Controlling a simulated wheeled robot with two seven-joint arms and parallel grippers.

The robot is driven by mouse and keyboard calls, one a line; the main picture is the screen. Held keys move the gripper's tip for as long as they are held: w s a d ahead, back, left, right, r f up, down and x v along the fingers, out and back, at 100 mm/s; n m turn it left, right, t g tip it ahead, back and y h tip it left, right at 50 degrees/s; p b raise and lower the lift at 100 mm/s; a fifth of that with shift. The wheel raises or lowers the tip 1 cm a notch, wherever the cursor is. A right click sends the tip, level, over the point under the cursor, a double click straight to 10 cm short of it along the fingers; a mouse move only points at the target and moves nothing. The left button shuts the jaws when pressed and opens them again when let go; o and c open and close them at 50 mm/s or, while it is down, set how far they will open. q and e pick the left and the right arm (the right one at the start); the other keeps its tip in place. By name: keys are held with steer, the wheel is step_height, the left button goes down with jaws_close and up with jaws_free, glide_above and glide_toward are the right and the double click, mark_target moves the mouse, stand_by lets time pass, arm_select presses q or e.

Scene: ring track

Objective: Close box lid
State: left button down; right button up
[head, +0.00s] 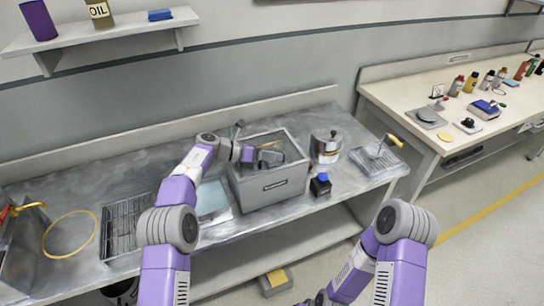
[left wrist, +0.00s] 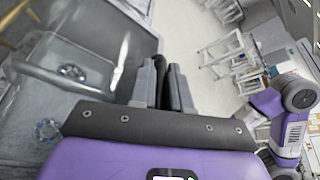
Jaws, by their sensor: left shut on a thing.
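The grey box (head: 268,188) with a dark label stands on the metal counter, and its top looks at least partly open. Its grey interior (left wrist: 100,50) fills the left of the left wrist view, with a metal bar and small shiny round items in it. A separate lid is hard to make out. My left gripper (head: 250,155) is at the box's upper left, over its opening. In the left wrist view its fingers (left wrist: 163,85) are shut on a narrow dark thing; I cannot tell which part it is. My right arm shows at lower right, its gripper out of view.
A steel pot (head: 326,148) and a small blue-capped bottle (head: 320,185) stand close right of the box. A pale blue flat item (head: 211,200) and another rack (head: 124,225) lie left. A shelf (head: 105,32) hangs above.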

arm_select(q)
steer(key=c, duration=1.4)
jaws_free()
steer(key=shift+f, duration=0.2)
steer(key=shift+c, duration=0.2)
steer(key=shift+a+r, duration=0.1)
steer(key=p+v, duration=0.1)
steer(key=v, duration=0.5)
steer(key=shift+a+p, duration=0.1)
steer(key=shift+p, duration=0.2)
steer(key=shift+s+a+r, duration=0.15)
steer(key=shift+a, duration=0.45)
